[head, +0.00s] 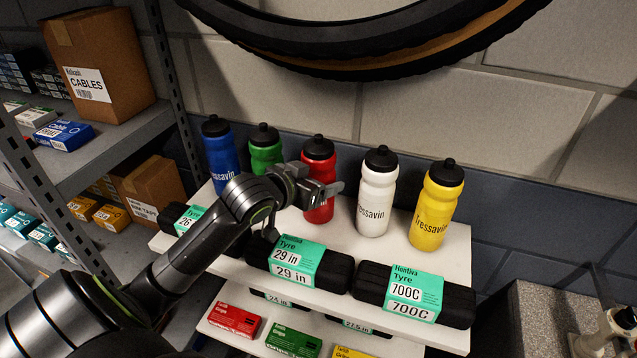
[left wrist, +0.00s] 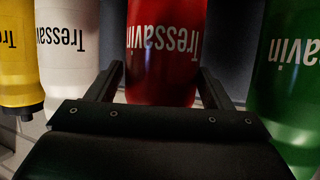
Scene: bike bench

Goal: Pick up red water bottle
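The red water bottle (head: 319,152) stands upright with a black cap, in the middle of a row on the white shelf. My left gripper (head: 325,190) is in front of its lower half and hides part of it. In the left wrist view the red bottle (left wrist: 164,45) appears upside down between the two fingers of my left gripper (left wrist: 160,75). The fingers are spread, one on each side; a thin gap shows on the left. On the right the finger overlaps the bottle's edge, and I cannot tell whether it touches. My right gripper is not in view.
Green (head: 265,150) and blue (head: 219,155) bottles stand left of the red one; white (head: 376,195) and yellow (head: 435,206) ones stand right. A metal rack (head: 110,150) stands at left.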

